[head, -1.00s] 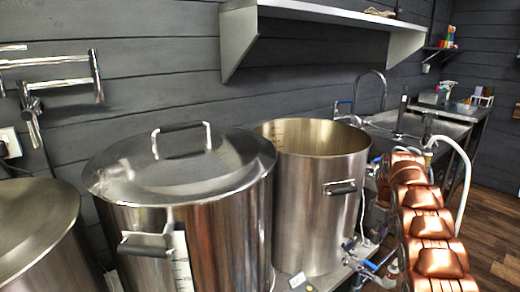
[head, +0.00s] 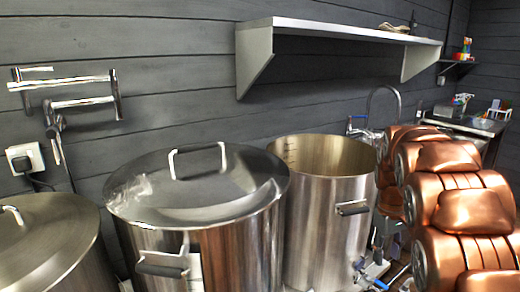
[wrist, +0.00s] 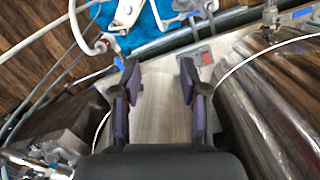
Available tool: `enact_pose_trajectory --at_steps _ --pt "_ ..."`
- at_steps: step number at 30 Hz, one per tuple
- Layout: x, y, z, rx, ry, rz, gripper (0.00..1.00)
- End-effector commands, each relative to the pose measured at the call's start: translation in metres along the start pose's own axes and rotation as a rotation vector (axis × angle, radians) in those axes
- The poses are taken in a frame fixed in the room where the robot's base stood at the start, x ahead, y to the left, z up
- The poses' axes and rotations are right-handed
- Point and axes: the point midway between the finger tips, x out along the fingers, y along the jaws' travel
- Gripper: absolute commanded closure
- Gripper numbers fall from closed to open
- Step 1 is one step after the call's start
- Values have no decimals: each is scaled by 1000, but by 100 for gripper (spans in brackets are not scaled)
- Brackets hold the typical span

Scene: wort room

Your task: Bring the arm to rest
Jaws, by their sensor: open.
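My gripper (wrist: 160,85) shows in the wrist view with its two dark fingers apart and nothing between them. Behind the gap is a pale, flat surface I cannot name for sure. In the head view my copper-coloured arm (head: 465,210) stands at the right edge; its gripper end is not visible there.
A lidded steel kettle (head: 205,225) and an open steel kettle (head: 325,220) stand by the wall, left of my arm. Another lidded vessel (head: 40,240) is at far left. A shelf (head: 340,30) hangs above. The wrist view shows hoses and a blue cloth-like thing (wrist: 150,30).

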Motion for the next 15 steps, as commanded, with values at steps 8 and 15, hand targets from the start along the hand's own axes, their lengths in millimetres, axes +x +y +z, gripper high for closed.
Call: enact_pose_trajectory --at_steps 8,15 --pt "-26 -53 59 77 -7 -14 56" --pt "-34 -97 113 134 -18 -30 56"
